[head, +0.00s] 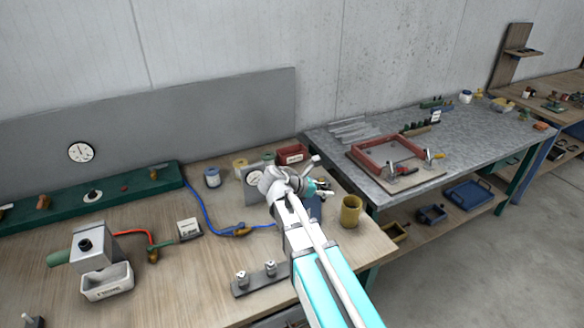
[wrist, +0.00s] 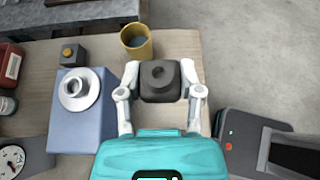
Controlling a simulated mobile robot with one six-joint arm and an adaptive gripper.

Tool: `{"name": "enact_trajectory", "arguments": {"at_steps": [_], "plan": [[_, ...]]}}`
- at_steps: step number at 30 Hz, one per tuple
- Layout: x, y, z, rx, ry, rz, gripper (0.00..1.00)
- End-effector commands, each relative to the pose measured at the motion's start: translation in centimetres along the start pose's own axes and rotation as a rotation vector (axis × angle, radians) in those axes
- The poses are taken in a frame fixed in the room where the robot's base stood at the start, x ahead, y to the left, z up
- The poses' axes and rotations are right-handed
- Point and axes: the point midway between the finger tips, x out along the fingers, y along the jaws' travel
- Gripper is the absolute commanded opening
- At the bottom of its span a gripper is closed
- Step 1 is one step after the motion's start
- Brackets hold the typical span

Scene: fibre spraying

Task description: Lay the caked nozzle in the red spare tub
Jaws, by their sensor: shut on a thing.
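My gripper (wrist: 160,90) is shut on a dark grey, square-bodied nozzle (wrist: 162,78) with a round hole, one white finger on each side. The wrist view shows it above the wooden bench, right of a blue block with a pale ring on top (wrist: 84,115) and in front of a yellow cup (wrist: 128,50). In the head view my gripper (head: 320,178) is over the bench's right part, and the nozzle is hard to make out. The red tub (head: 291,155) stands behind it, near the grey back panel. A red container (wrist: 8,62) also shows at the wrist view's left edge.
The yellow cup (head: 350,211) stands near the bench's right edge. A dark rack with two small fittings (head: 257,279) lies left of my arm. A grey dial gauge (head: 254,181) and a blue hose (head: 207,214) are left of the gripper. A metal-topped table (head: 450,140) stands to the right.

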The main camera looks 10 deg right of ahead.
Motion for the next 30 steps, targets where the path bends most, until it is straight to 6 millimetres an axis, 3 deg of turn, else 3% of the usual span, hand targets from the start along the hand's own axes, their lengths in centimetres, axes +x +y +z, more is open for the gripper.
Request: {"name": "enact_trajectory", "arguments": {"at_steps": [1, 9, 30], "plan": [[0.8, 0.0, -1.5, 0.000, 0.000, 0.000, 0.00], [2.2, 0.0, -4.1, 0.000, 0.000, 0.000, 0.00], [2.5, 0.0, -4.5, 0.000, 0.000, 0.000, 0.00]]}}
